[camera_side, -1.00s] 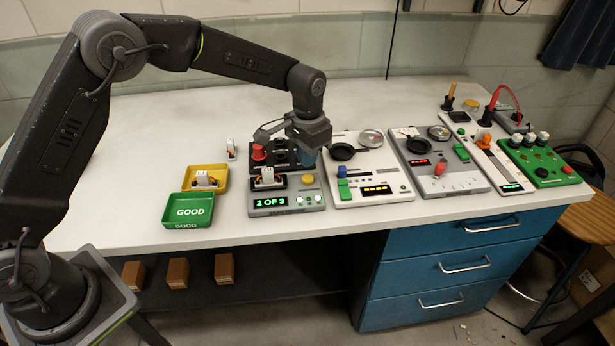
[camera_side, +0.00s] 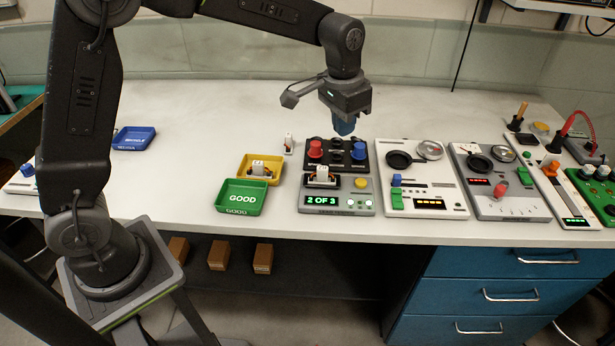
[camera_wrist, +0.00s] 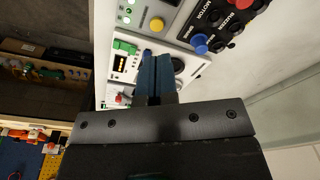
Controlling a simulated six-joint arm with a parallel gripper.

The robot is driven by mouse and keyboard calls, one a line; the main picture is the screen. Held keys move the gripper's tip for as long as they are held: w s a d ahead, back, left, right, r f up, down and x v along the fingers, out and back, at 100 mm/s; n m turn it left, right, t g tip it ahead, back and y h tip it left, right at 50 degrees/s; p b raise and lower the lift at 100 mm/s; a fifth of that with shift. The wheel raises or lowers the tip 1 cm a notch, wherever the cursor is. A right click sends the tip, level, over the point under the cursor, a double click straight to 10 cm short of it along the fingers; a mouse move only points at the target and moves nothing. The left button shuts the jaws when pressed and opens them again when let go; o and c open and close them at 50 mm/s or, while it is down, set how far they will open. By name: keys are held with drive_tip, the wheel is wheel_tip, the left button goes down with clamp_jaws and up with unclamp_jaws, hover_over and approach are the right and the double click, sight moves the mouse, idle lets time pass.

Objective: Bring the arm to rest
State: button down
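My gripper (camera_side: 345,128) hangs pointing down above the table, over the rear of the black knob panel (camera_side: 334,142), clear of it. Its blue fingers (camera_wrist: 156,60) lie together in the wrist view, with nothing seen between them. The panel's red knob (camera_side: 315,149) and blue knob (camera_side: 358,150) are both visible. A small white servo sits in the grey tester (camera_side: 338,200), whose display reads "2 OF 3". Another servo (camera_side: 258,168) lies in the yellow tray (camera_side: 246,160). A third servo (camera_side: 288,143) stands on the table left of the panel.
The green GOOD tray (camera_side: 240,210) is in front of the yellow tray. A blue tray (camera_side: 133,138) lies further left. White panel (camera_side: 425,180), grey panel (camera_side: 500,190) and other instruments fill the right. The table behind the trays is clear.

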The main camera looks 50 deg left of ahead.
drive_tip(key=s+a+r+n+t, duration=0.1)
drive_tip(key=s+a+r, duration=0.1)
drive_tip(key=s+r, duration=0.35)
drive_tip(key=s+a+r+t, duration=0.2)
drive_tip(key=s+r, duration=0.1)
drive_tip(key=s, duration=0.6)
drive_tip(key=s+a+f+n+t, duration=0.1)
drive_tip(key=s+f, duration=0.1)
drive_tip(key=s, duration=0.9)
drive_tip(key=shift+s+a+f, duration=0.15)
drive_tip(key=shift+f, duration=0.1)
